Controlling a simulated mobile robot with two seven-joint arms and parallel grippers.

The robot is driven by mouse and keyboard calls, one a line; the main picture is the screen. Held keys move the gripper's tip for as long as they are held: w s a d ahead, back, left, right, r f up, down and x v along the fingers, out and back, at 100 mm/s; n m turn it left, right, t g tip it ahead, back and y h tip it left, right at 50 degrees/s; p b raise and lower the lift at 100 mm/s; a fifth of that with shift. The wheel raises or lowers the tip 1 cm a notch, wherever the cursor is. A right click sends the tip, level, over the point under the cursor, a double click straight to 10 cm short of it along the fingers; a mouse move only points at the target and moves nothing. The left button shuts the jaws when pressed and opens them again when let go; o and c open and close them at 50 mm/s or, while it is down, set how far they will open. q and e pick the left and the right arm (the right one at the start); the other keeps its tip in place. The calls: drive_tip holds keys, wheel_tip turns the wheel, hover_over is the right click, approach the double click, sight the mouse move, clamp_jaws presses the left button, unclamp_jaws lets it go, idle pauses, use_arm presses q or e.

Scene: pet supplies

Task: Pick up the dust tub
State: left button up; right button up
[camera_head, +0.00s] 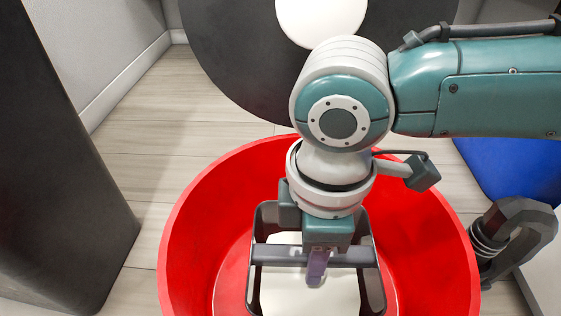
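A grey-rimmed container with a pale inside (310,298) and a grey crossbar handle (280,254) stands inside a wide red round tub (190,245). I take this grey container as the dust tub, though no label shows. My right gripper (317,268) points down over the middle of the handle. One purplish finger shows in front of the bar and reaches below it. The other finger is hidden, so I cannot tell whether they grip the bar. My wrist covers the container's far edge. My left gripper is not in view.
A tall dark panel (60,170) stands at the left. A large black round thing with a pale centre (235,60) is behind the red tub. A blue surface (515,170) and a dark grey hooked part (510,240) are at the right. Wooden floor (165,150) is clear at the left.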

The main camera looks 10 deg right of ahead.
clamp_jaws()
idle(0.5)
drive_tip(key=shift+r+p, duration=0.55)
drive_tip(key=shift+r, duration=0.1)
wheel_tip(320, 180, up, 19)
drive_tip(key=p, duration=1.4)
drive_tip(key=shift+f, duration=0.15)
